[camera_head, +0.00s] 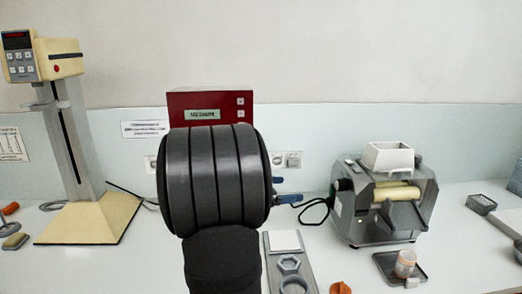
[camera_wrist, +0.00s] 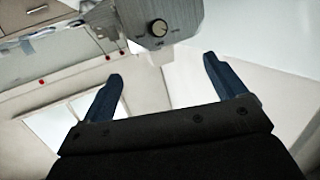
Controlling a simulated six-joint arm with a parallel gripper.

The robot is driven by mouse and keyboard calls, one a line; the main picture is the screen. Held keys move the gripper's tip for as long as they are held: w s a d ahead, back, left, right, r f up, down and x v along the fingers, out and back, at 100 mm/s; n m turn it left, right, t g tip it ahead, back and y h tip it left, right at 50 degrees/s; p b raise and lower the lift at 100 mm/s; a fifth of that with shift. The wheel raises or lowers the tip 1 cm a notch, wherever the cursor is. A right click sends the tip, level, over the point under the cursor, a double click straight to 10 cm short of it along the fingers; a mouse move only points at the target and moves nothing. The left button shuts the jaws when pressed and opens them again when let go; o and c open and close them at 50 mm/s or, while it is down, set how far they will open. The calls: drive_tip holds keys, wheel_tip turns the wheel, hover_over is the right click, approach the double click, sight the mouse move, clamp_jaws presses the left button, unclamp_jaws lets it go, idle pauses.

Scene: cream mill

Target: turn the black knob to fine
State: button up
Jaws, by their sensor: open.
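The cream mill (camera_head: 378,226) is a grey machine with cream rollers and a white hopper, standing right of centre on the bench in the head view. In the wrist view a round black knob (camera_wrist: 159,27) with a pale mark on its face sits on the mill's grey side panel (camera_wrist: 178,18). Small labels surround it, too small to read, so I cannot tell its setting. My gripper (camera_wrist: 162,67) is open and empty, its blue fingers apart and the knob beyond the gap between their tips. In the head view the blue fingertips (camera_head: 284,189) point right toward the mill, apart from it.
A black cable (camera_head: 315,221) loops left of the mill. A tray with metal rings (camera_head: 290,264) lies in front, and a small jar (camera_head: 405,262) stands on a dark tray at right. A red display box (camera_head: 210,100) is behind my arm; a cream stand (camera_head: 90,218) is far left.

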drive_tip(key=c, duration=0.5)
drive_tip(key=n+g+h, duration=0.2)
drive_tip(key=n+g, duration=0.2)
drive_tip(key=n, duration=2.1)
approach(337, 185)
drive_tip(key=shift+c, duration=0.2)
drive_tip(key=d+n, duration=0.2)
drive_tip(key=d, duration=0.1)
drive_tip(key=d+n+g, duration=0.1)
drive_tip(key=d+n, duration=0.2)
drive_tip(key=w+d+f+n+h, duration=0.1)
drive_tip(key=d+n, duration=0.1)
drive_tip(key=d, duration=0.1)
drive_tip(key=shift+d+f+n, duration=0.1)
drive_tip(key=shift+d+n, duration=0.3)
drive_tip(key=c, duration=1)
